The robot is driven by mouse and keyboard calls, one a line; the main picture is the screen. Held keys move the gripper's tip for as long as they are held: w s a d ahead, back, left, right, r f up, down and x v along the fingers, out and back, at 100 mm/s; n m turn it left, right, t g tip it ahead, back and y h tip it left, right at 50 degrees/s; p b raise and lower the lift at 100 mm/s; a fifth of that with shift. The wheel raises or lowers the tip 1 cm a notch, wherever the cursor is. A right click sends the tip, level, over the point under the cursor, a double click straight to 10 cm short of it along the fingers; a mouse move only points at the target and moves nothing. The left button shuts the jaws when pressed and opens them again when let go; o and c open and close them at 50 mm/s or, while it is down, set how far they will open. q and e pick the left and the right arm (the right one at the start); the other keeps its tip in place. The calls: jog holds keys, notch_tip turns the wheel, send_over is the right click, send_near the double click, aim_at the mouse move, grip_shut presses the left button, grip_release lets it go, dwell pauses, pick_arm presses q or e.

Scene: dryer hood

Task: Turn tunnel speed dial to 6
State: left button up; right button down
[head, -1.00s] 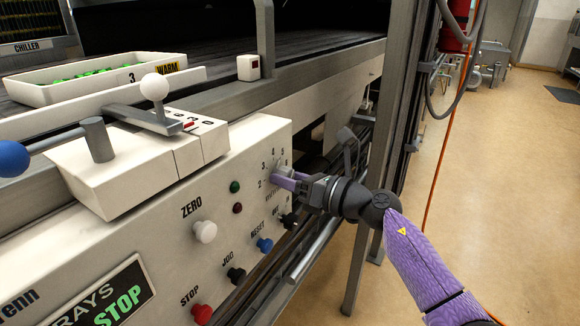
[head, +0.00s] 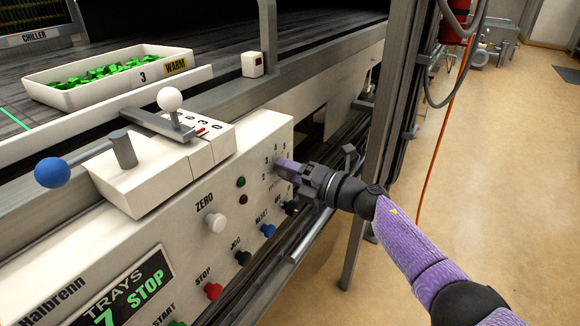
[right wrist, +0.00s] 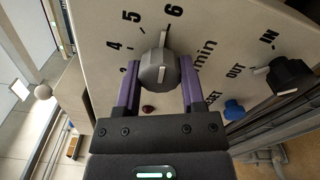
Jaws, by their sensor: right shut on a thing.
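The speed dial (right wrist: 158,70) is a dark grey faceted knob with a white pointer line, on the cream panel. In the right wrist view its pointer aims upward, close to the 6 mark; exact alignment is hard to tell. Printed numbers 4, 5 and 6 arc around it. My right gripper (right wrist: 159,84) has its two purple fingers on either side of the knob, shut on it. In the head view the right gripper (head: 288,166) reaches the panel's right end and mostly hides the dial. My left gripper is not in view.
Below the dial are a black IN/OUT knob (right wrist: 290,75) and a blue RESET button (head: 267,230). ZERO (head: 216,222), JOG (head: 243,258) and STOP (head: 213,291) buttons sit left. A tray of green pieces (head: 70,98) stands above. Open floor lies to the right.

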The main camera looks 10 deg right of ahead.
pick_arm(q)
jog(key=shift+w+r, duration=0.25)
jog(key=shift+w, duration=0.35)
pick_arm(e)
jog(key=shift+m, duration=0.8)
pick_arm(q)
jog(key=shift+p, duration=0.3)
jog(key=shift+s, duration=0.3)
pick_arm(e)
jog(key=shift+c, duration=1)
grip_release()
pick_arm(q)
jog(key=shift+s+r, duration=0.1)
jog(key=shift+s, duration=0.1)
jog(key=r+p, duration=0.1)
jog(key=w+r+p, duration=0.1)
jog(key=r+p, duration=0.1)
jog(key=p, duration=0.1)
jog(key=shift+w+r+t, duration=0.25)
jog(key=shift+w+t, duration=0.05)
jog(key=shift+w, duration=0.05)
pick_arm(e)
jog(key=v, duration=1)
